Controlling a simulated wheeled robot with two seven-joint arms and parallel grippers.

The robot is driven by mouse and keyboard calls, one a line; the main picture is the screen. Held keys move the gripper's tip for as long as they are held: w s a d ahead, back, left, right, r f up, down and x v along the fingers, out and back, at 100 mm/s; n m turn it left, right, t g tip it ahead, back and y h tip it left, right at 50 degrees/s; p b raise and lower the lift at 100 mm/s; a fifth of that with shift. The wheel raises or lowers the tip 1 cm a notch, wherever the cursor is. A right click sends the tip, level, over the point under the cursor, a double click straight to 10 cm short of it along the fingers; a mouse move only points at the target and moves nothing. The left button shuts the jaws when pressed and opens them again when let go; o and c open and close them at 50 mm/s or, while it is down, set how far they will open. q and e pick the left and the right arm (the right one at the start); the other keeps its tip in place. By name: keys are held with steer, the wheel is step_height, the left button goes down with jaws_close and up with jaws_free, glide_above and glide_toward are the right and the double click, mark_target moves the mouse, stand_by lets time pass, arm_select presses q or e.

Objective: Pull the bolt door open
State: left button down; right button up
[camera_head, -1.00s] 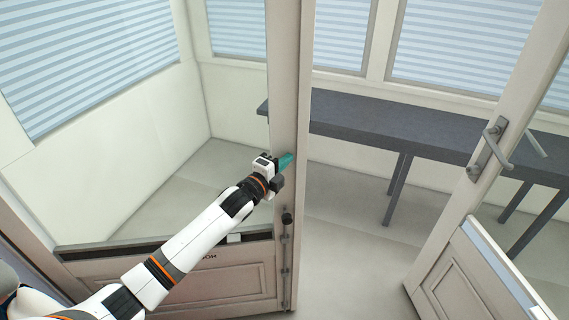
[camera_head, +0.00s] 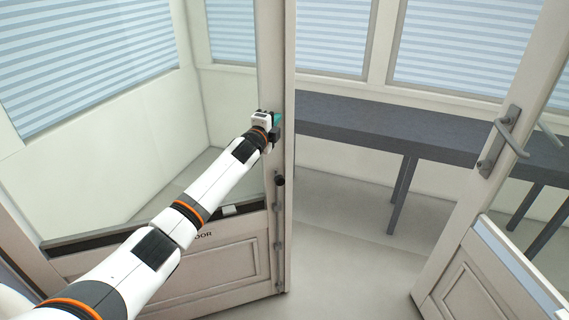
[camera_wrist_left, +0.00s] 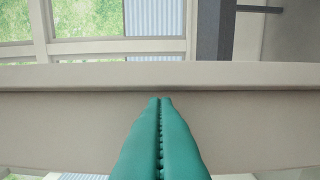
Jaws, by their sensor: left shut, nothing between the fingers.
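The bolt door (camera_head: 274,220) is the left, cream door leaf, with a glazed upper part and a panelled lower part. It stands ajar, with a wide gap on its right. A vertical bolt with a dark knob (camera_head: 280,181) runs down its free edge. My left gripper (camera_head: 279,119) is at the door's upright above the knob, its teal fingers partly hidden by the wrist. In the left wrist view the fingers (camera_wrist_left: 160,100) are shut and empty, pointing at the cream upright (camera_wrist_left: 60,110). I cannot tell whether they touch it. My right gripper is not in view.
The right door (camera_head: 460,220) stands open, with a grey lever handle (camera_head: 505,143). Beyond the doorway is a dark grey table (camera_head: 380,135) along the windows. The floor (camera_head: 350,240) between the doors is clear.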

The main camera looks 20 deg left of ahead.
arm_select(q)
steer(key=w+a+b, duration=0.1)
steer(key=w+a+n+y+b, duration=0.1)
steer(key=w+b, duration=0.1)
steer(key=w+a+y+b, duration=0.1)
steer(key=shift+w+n+b, duration=0.25)
steer(key=shift+n+b, duration=0.05)
steer(key=shift+b, duration=0.1)
